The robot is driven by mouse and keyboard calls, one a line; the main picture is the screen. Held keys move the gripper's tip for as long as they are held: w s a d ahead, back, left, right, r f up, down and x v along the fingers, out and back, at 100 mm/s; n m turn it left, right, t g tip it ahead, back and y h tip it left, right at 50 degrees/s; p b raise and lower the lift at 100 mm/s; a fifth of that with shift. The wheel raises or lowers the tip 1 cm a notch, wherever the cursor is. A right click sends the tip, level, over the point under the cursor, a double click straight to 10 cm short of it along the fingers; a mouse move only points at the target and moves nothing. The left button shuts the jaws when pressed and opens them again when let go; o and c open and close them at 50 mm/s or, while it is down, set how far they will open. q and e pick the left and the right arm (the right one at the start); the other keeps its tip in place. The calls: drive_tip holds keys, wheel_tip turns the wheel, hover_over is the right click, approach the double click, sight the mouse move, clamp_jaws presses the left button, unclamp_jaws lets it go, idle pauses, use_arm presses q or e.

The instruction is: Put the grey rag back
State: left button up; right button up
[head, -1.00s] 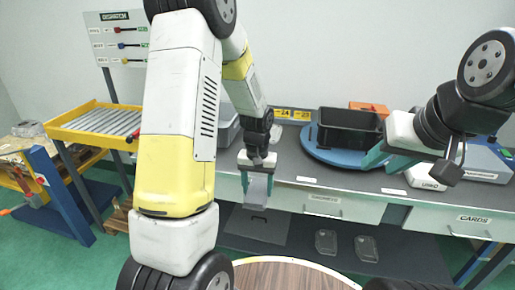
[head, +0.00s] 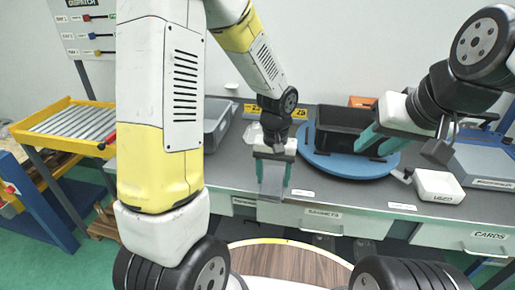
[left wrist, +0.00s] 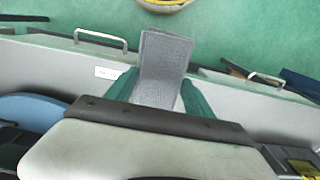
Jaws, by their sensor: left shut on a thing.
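My left gripper (head: 272,176) is shut on the grey rag (head: 270,183), which hangs between its teal fingers. In the head view it is in front of or over the bench's front edge; the exact height is hard to tell. In the left wrist view the rag (left wrist: 163,68) sticks out past the fingers, with the drawer fronts and green floor behind it. My right gripper (head: 378,142) is at the right, near the black bin, with its two teal fingers apart and nothing seen between them.
A black bin (head: 338,130) stands on a blue round turntable (head: 345,165) on the grey bench. A grey tray (head: 212,125) lies behind my left arm. A white labelled box (head: 437,186) is at the right. A yellow roller stand (head: 62,126) is at the left. A round wooden top (head: 285,265) is in front.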

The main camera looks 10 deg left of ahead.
use_arm(q)
hover_over(247, 167)
drive_tip(key=shift+s+d+f, duration=0.3)
drive_tip(key=shift+s+f, duration=0.1)
drive_tip(key=shift+f, duration=0.3)
drive_tip(key=shift+w+a, duration=0.35)
drive_tip(key=shift+w, duration=0.05)
drive_tip(key=shift+s+d+f, duration=0.1)
drive_tip(key=shift+f, duration=1.7)
drive_tip(key=shift+f, duration=0.15)
drive_tip(key=o, duration=1.3)
